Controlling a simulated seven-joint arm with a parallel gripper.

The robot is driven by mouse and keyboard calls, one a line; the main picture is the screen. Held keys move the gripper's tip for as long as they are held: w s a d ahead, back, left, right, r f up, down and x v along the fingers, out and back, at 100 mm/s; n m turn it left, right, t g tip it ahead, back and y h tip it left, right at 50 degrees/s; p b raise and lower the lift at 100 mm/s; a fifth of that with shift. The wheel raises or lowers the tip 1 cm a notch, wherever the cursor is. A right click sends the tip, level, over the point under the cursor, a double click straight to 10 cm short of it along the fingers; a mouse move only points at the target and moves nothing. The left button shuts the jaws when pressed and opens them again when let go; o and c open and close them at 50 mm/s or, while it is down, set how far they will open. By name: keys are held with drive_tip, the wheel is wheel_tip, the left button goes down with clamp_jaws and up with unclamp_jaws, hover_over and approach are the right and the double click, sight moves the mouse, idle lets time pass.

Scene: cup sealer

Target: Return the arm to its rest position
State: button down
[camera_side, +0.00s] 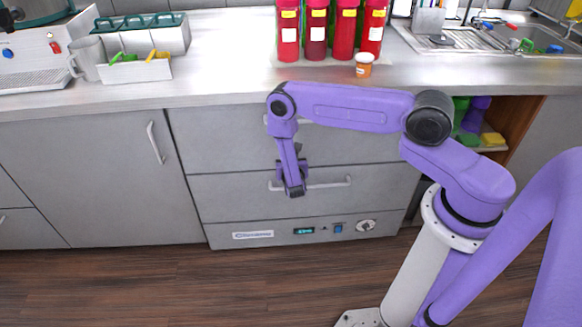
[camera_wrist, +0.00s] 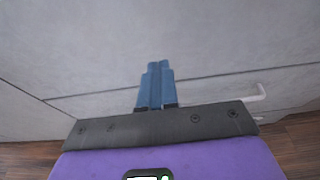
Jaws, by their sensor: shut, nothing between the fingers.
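My gripper (camera_side: 293,190) hangs pointing down in front of the grey drawer fronts, below the counter edge, at the end of my purple arm. In the side view it overlaps the handle of the lower drawer (camera_side: 330,184); whether it touches the handle cannot be told. In the wrist view the blue fingers of my gripper (camera_wrist: 155,85) are together with nothing between them. The wrist view faces the plain grey cabinet front (camera_wrist: 80,50).
The counter (camera_side: 220,75) holds red bottles (camera_side: 316,35), an orange jar (camera_side: 364,65), a caddy (camera_side: 145,45), a machine at the left and a sink (camera_side: 470,40). An open shelf (camera_side: 520,120) holds green and yellow items. The wood floor (camera_side: 150,285) is clear at the left.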

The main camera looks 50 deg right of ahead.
drive_tip(key=s+a+r+m+g+h, duration=0.1)
drive_tip(key=s+a+r+m+g, duration=0.2)
drive_tip(key=r, duration=0.7)
drive_tip(key=s+a+r+m+g+h, duration=0.15)
drive_tip(key=s+a+r+m, duration=0.35)
drive_tip(key=r, duration=0.6)
drive_tip(key=s+a+r+m+g+y, duration=0.1)
drive_tip(key=s+r+y, duration=0.3)
drive_tip(key=s, duration=0.5)
drive_tip(key=s+a+r+m+g+y, duration=0.2)
drive_tip(key=s+a+r+m+y, duration=0.1)
drive_tip(key=s, duration=0.6)
drive_tip(key=s+a+r+m+g+y, duration=0.2)
drive_tip(key=s+r+y, duration=0.2)
drive_tip(key=s, duration=0.5)
drive_tip(key=shift+s+a+r+m+y, duration=0.3)
drive_tip(key=shift+a+y, duration=0.1)
drive_tip(key=shift+y, duration=0.65)
drive_tip(key=shift+g, duration=0.25)
